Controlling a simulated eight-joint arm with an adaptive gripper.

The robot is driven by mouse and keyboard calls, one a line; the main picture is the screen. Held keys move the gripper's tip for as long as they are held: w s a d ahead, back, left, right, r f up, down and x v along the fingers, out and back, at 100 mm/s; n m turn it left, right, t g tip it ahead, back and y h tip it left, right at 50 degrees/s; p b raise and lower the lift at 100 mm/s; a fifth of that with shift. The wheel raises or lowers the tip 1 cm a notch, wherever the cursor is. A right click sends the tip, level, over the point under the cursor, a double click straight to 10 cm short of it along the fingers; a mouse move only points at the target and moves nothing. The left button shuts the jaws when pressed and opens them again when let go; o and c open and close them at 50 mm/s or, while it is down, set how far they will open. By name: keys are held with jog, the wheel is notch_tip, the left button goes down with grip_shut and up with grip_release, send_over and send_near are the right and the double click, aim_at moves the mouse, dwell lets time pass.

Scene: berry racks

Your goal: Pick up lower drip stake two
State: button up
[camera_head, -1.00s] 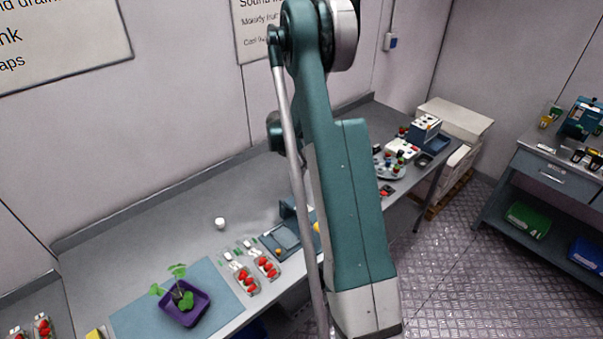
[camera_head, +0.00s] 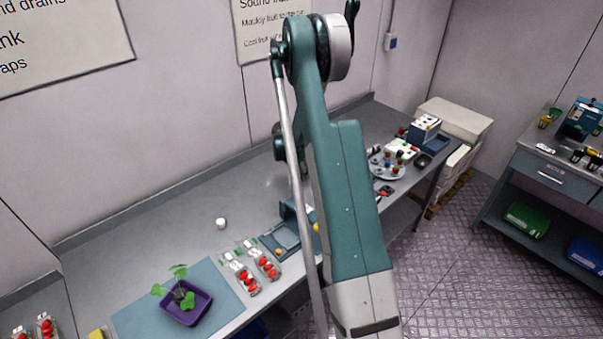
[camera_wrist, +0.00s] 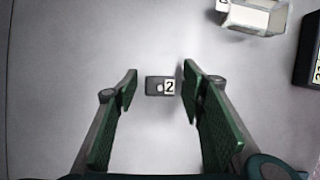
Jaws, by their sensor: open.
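Drip stake two is most likely the small dark block (camera_wrist: 156,86) with a white label reading "2" in the wrist view. It lies on a plain grey surface, between and just beyond my gripper's fingertips. My gripper (camera_wrist: 155,92) is open, with one green-padded finger on each side of the block and nothing held. The right fingertip is close to the block's label side; I cannot tell whether they touch. In the head view my gripper is hidden behind my arm, and I cannot make out the stake there.
A clear box with a label (camera_wrist: 254,15) stands at the upper right of the wrist view. A black numbered block (camera_wrist: 312,60) is at the right edge. In the head view, a purple pot with a plant (camera_head: 187,306) and berry punnets (camera_head: 246,280) stand on the bench.

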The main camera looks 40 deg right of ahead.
jog(key=shift+c, duration=0.4)
jog(key=c, duration=0.7)
jog(key=shift+r, duration=0.1)
notch_tip(320, 180, up, 18)
jog(key=shift+f+b, duration=0.1)
jog(key=shift+b, duration=1.1)
